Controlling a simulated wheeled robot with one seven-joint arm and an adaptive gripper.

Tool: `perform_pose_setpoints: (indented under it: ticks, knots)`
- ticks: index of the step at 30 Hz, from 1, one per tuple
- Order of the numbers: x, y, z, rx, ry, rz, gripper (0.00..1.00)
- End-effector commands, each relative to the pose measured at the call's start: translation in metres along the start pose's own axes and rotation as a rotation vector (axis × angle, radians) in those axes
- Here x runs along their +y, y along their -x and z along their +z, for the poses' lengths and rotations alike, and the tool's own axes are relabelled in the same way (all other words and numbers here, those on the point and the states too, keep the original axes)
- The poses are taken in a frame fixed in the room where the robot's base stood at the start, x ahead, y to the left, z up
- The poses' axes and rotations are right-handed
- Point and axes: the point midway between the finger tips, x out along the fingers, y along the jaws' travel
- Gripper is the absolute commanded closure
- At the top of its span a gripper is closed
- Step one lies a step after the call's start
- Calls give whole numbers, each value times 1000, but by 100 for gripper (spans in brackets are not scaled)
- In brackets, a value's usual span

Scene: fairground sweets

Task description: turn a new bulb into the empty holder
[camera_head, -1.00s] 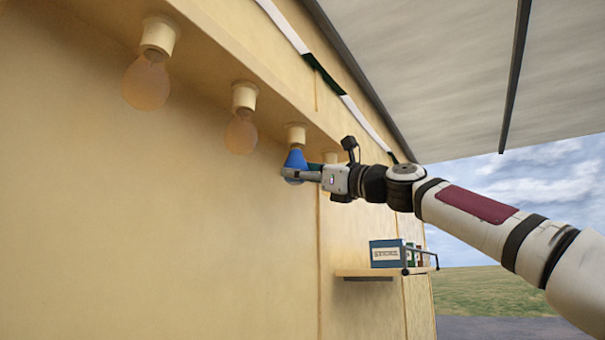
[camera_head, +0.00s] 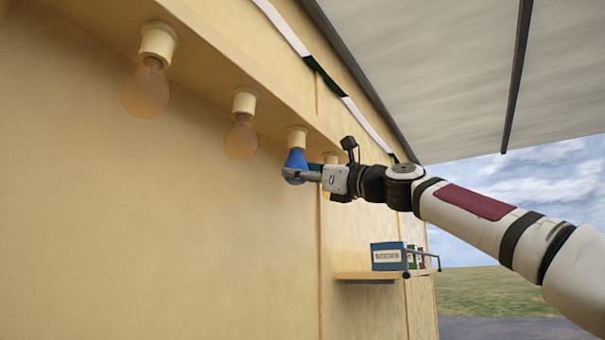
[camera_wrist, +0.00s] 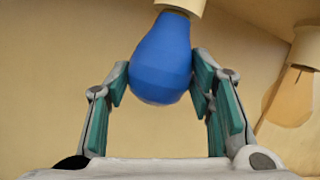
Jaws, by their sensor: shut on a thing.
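A blue bulb (camera_wrist: 160,62) hangs under a cream holder (camera_wrist: 180,6) in the wrist view, its neck up at the holder's mouth. How deep it sits in the holder is hidden. My gripper (camera_wrist: 162,82) is shut on the bulb, with one teal-padded finger on each side of its wide part. In the head view the same bulb (camera_head: 296,160) is upright below its holder (camera_head: 297,137), and my gripper (camera_head: 300,174) reaches it from the right.
Amber bulbs hang in holders along the same beam, one near left (camera_head: 145,90), one closer to mine (camera_head: 241,138), and one just beyond, partly hidden. A wall shelf (camera_head: 370,275) below carries a blue box (camera_head: 387,256) and small items. The space below the bulbs is open.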

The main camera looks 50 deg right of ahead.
Motion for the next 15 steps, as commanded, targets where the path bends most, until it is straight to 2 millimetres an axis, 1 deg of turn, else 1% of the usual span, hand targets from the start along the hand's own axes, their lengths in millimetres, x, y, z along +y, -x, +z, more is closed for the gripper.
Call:
perform_pose_setpoints:
  ticks: [10,15]
  knots:
    - [0,0,0,-1,-1,2,67]
    - [-1,0,2,-10,-14,34,67]
